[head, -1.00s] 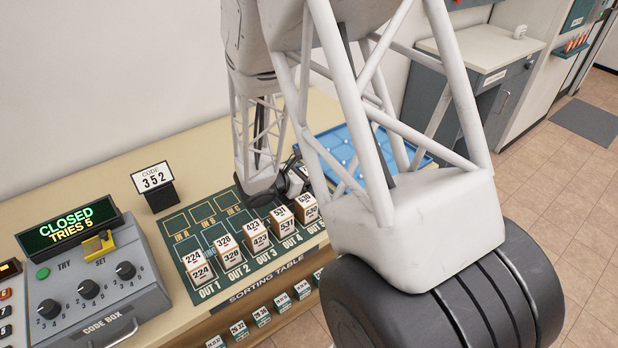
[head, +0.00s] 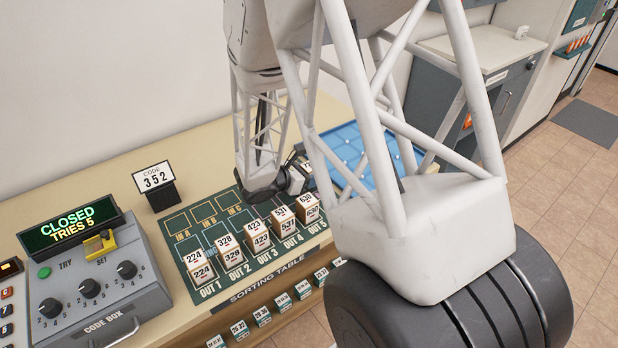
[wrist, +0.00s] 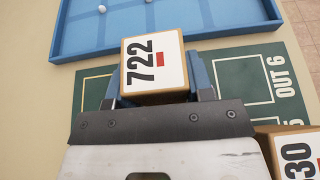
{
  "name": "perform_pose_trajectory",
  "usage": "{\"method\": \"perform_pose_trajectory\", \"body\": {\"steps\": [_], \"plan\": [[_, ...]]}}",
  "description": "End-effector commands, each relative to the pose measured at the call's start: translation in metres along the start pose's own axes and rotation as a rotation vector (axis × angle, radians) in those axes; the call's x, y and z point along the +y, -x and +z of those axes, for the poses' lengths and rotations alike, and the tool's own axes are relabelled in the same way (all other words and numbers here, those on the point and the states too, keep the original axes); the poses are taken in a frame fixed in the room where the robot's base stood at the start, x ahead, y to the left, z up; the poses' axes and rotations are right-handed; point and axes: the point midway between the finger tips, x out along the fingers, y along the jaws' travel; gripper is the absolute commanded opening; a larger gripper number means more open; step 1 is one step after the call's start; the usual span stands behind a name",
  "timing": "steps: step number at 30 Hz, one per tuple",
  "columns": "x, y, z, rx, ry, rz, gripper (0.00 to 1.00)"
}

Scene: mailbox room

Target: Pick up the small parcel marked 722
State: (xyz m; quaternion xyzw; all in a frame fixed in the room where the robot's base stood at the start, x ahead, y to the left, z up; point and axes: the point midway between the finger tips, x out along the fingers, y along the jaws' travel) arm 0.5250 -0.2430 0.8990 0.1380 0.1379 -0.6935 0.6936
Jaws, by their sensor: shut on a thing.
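The small parcel marked 722 (wrist: 155,62) is a brown box with a white label, black digits and a red dash. In the wrist view it sits between the blue fingers of my gripper (wrist: 159,88), which is shut on it. In the head view my gripper (head: 299,178) is over the far right part of the green sorting mat (head: 228,197), mostly behind my arm. The number 722 cannot be read there. The wrist view shows the OUT 6 square (wrist: 268,77) to the right of the parcel. The height of the parcel above the mat is hard to tell.
Parcels marked 224 (head: 199,266), 328 (head: 231,250), 423 and others stand along OUT 1 to OUT 5. A blue tray (head: 350,148) with small pale balls lies beyond the mat. The code box (head: 95,290) stands at left, its display reading CLOSED.

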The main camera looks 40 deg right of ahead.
Motion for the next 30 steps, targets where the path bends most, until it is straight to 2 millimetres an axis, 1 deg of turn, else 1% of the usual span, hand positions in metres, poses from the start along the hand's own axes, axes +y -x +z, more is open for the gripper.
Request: {"method": "perform_pose_trajectory", "body": {"steps": [5, 11, 17, 24, 30], "plan": [[0.000, 0.008, 0.020, -0.001, -0.003, 0.002, 0.22], [0.001, 0.022, 0.054, -0.001, -0.004, 0.003, 0.22], [0.000, 0.040, 0.098, -0.001, -0.005, 0.003, 0.22], [0.000, 0.064, 0.153, -0.001, -0.005, 0.002, 0.22], [0.000, 0.081, 0.196, -0.001, -0.006, 0.003, 0.22]]}}
